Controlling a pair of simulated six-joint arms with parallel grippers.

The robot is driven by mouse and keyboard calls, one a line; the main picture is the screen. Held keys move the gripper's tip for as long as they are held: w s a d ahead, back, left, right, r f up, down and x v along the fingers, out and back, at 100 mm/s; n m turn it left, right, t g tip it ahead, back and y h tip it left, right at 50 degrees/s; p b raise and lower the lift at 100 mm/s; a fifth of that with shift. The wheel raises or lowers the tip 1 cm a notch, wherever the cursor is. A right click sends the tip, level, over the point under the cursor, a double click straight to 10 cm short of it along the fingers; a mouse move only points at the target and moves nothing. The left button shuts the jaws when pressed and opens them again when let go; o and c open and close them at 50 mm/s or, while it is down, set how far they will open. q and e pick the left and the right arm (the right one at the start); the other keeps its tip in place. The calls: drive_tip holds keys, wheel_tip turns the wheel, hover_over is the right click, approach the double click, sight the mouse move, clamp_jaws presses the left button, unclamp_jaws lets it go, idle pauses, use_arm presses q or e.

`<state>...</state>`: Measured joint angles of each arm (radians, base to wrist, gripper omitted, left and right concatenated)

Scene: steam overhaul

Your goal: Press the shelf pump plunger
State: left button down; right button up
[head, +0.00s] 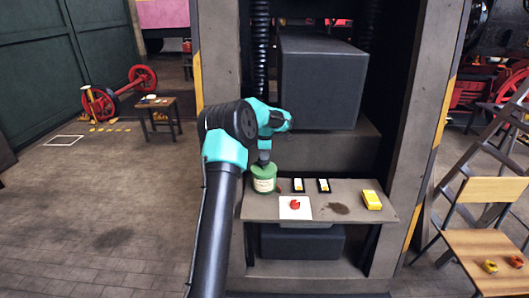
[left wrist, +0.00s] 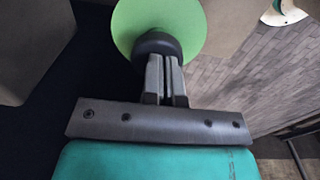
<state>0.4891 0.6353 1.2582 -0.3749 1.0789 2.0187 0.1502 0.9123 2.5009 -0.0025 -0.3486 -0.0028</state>
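The shelf pump is a green container (head: 264,184) with a pale label, standing at the left end of the small shelf in the head view. In the left wrist view its round green top (left wrist: 188,18) carries a dark, rounded plunger (left wrist: 155,43). My left gripper (head: 264,157) is directly above the pump, pointing down. In the left wrist view the fingers of my left gripper (left wrist: 165,62) are together, with their tips at the plunger and nothing visible between them. I cannot tell whether they touch it. My right gripper is not in view.
A big dark block (head: 320,82) overhangs behind. A wooden chair (head: 490,245) stands at the right.

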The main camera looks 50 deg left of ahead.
use_arm(q)
drive_tip(key=shift+f, duration=0.35)
drive_tip(key=shift+r, duration=0.1)
wheel_tip(320, 180, up, 15)
drive_tip(key=shift+d+f, duration=0.2)
idle(1.4)
wheel_tip(320, 180, up, 3)
drive_tip(key=shift+s+d+r, duration=0.1)
idle(0.4)
drive_tip(key=f, duration=1.4)
drive_tip(key=shift+a, duration=0.2)
